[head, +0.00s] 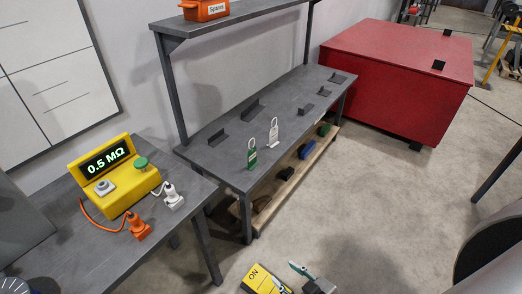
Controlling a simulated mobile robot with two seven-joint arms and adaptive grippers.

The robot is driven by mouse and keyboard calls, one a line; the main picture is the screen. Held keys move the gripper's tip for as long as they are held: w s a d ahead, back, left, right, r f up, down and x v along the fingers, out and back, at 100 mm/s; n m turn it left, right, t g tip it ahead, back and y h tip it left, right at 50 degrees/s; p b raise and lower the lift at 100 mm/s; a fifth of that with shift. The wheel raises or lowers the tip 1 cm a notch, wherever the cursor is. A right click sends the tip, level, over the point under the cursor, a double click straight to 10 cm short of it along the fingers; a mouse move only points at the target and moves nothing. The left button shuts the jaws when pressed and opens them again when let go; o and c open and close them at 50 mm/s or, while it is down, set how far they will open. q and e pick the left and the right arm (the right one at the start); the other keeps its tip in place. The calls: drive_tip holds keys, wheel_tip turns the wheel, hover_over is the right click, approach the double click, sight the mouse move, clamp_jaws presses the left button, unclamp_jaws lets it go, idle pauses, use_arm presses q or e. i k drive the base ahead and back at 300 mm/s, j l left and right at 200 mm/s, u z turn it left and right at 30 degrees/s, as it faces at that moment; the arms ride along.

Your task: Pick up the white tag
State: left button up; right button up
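The white tag (273,133) has a loop at its top and stands upright near the front edge of the grey bench (235,150). A similar green tag (252,155) stands to its left, apart from it. My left gripper is not in view.
Black brackets stand on the bench, under a shelf with an orange Spares bin (205,10). A lower wooden shelf (290,187) holds dark, blue and green items. A yellow meter (117,178) is at left, a red chest (400,75) behind. A yellow ON box (264,280) is at the bottom.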

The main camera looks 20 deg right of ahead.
sight(273, 141)
drive_tip(key=i+l, duration=0.15)
drive_tip(key=l, duration=0.25)
drive_tip(key=i+l+u, duration=0.15)
drive_tip(key=l, duration=0.25)
drive_tip(key=i+l, duration=0.15)
drive_tip(key=l, duration=0.3)
drive_tip(key=i+l+u, duration=0.1)
drive_tip(key=l, duration=0.3)
drive_tip(key=i+l, duration=0.1)
drive_tip(key=l, duration=0.35)
drive_tip(key=i+l+u, duration=0.15)
drive_tip(key=l, duration=0.3)
drive_tip(key=i+l, duration=0.1)
drive_tip(key=l, duration=0.35)
